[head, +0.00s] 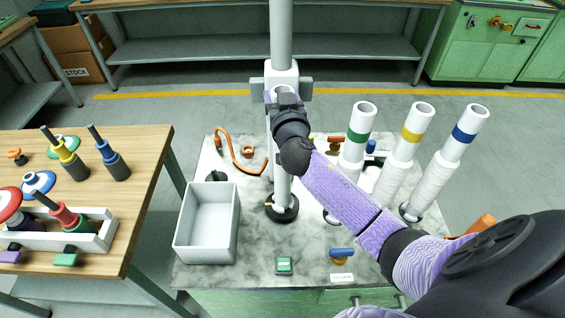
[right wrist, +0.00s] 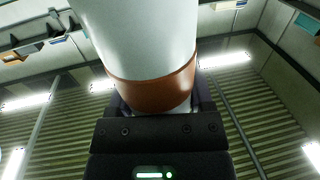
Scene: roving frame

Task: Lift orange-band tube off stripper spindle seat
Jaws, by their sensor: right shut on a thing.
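The orange-band tube (right wrist: 152,92) fills the middle of the right wrist view, white with a brown-orange band. My right gripper (head: 284,97) is shut on it at the band, one finger on each side. In the head view the gripper and wrist hide the band, and the tube's white lower part (head: 282,185) shows below them. It stands upright over a round black seat (head: 282,208) with a small yellow mark. I cannot tell whether its lower end touches the seat. A white block with grey sides (head: 281,72) and a grey column rise behind the gripper. My left gripper is not in view.
Tubes with green (head: 358,134), yellow (head: 412,134) and blue (head: 463,132) bands stand to the right, near my forearm. An empty white bin (head: 208,222) is left of the seat. An orange hose (head: 233,155) lies behind it. A wooden table (head: 135,160) stands further left.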

